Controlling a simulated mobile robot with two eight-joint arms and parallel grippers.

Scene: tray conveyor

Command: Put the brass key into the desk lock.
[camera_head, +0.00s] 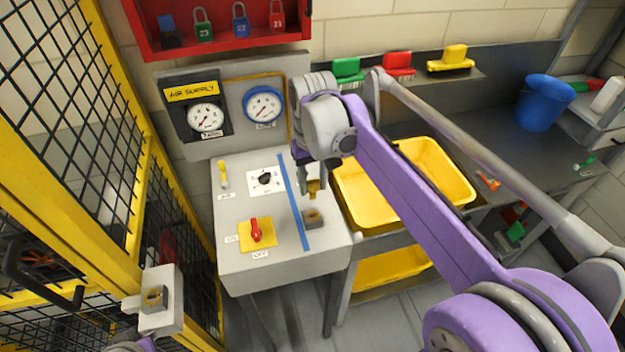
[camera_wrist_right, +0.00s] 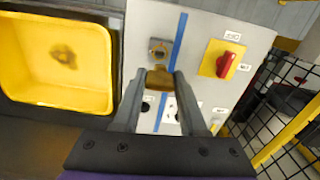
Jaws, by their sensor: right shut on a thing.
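My right gripper (camera_head: 312,184) is shut on the brass key (camera_head: 314,190) and holds it over the sloped grey desk. The desk lock (camera_head: 313,218), a small grey block, sits on the desk right of the blue stripe. The key is apart from the lock, a little above it in the head view. In the right wrist view, the key (camera_wrist_right: 160,78) shows between the fingertips, with the desk lock (camera_wrist_right: 159,48) just beyond it. The fingers hide part of the key. My left gripper's fingers do not show.
A red switch on a yellow plate (camera_head: 256,233) lies left of the stripe. Yellow bins (camera_head: 352,203) stand right of the desk. A yellow mesh cage (camera_head: 150,178) with a grey lock box (camera_head: 160,314) stands at left. Gauges (camera_head: 206,117) are behind the desk.

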